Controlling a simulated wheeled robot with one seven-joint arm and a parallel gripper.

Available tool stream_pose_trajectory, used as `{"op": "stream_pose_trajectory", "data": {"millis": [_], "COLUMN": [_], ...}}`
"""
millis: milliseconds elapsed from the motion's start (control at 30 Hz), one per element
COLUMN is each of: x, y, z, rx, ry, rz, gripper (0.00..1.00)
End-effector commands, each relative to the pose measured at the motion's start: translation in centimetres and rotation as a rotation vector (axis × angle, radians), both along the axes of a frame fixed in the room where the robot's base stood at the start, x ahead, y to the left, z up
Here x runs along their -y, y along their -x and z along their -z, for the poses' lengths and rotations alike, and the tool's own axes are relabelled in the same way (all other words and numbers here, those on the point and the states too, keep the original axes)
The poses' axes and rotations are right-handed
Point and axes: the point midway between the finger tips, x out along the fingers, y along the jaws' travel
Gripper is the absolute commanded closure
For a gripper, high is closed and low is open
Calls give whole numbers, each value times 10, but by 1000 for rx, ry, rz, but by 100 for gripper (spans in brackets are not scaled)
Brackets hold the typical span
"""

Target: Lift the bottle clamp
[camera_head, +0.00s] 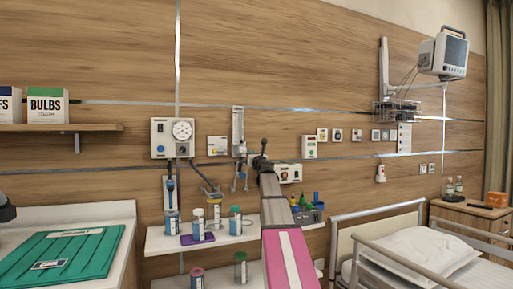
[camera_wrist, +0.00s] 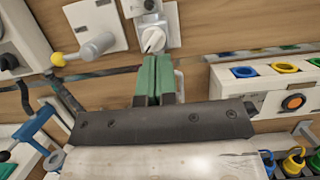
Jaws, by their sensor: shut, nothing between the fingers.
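My gripper (camera_wrist: 155,65) shows in the wrist view with its two green fingers together and nothing between them. The fingertips are close to the wall rail, below a white unit with a dial. A blue clamp-like piece with a black knob (camera_wrist: 36,128) is at the left of the wrist view, apart from the fingers; it is probably the bottle clamp.
A shelf (camera_head: 160,243) below holds several capped bottles (camera_head: 235,222). A white box with coloured sockets (camera_wrist: 270,85) is right of the fingers. A dial unit (camera_head: 172,138) with hoses is on the wall to the left. A bed (camera_head: 395,262) stands at the right.

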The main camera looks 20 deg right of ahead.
Motion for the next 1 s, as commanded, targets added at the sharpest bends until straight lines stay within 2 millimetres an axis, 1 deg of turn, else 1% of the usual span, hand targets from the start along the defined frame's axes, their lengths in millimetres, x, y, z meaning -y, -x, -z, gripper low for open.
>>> {"op": "stream_pose_trajectory", "data": {"millis": [33, 200, 300, 400, 533, 1000], "x": [0, 1, 2, 2, 2, 2], "y": [9, 28, 35, 39, 41, 41], "z": [-9, -32, -42, -47, -50, -50], "rx": [2, 1, 1, 0, 0, 0], "ry": [2, 2, 0, 0, 0, 0], "rz": [2, 1, 0, 1, 1, 1], "gripper": [100, 100, 100, 100, 100, 100]}}
